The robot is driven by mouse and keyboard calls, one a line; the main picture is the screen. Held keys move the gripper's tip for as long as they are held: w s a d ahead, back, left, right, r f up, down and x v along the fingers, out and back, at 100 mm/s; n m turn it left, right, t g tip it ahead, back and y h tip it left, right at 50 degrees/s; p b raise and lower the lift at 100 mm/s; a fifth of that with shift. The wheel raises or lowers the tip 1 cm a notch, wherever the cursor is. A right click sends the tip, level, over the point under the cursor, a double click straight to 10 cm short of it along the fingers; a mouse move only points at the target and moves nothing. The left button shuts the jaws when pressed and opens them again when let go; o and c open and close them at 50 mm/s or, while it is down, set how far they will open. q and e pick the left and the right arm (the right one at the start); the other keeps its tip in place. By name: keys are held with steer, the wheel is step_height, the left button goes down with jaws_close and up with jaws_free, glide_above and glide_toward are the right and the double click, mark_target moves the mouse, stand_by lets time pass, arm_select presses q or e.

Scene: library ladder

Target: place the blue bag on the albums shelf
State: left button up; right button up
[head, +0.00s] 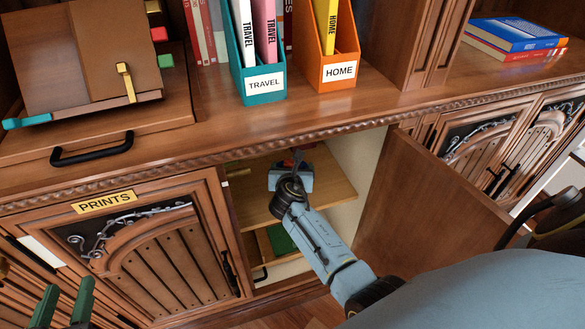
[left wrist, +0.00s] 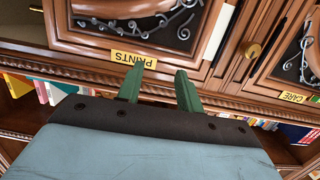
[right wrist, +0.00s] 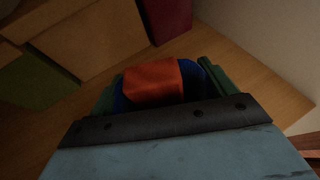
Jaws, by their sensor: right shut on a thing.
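My right arm reaches into the open cabinet under the counter, and my right gripper (head: 298,158) is over the inner wooden shelf (head: 335,192). In the right wrist view this gripper (right wrist: 160,80) is shut on the blue bag (right wrist: 121,103). Blue shows at both sides of an orange patch (right wrist: 153,80) between the fingers. Most of the bag is hidden, and I cannot tell whether it touches the shelf. My left gripper (head: 65,292) is open and empty, low at the left; its green fingers also show in the left wrist view (left wrist: 160,78). I see no albums label.
The open cabinet door (head: 425,205) stands right of my right arm. A dark red thing (right wrist: 167,18) and a green thing (right wrist: 40,80) are inside the cabinet. The PRINTS door (head: 150,255) is shut. Travel (head: 264,85) and home (head: 338,72) file boxes stand on the counter.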

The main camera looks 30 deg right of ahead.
steer(key=shift+f, duration=0.1)
steer(key=o, duration=0.9)
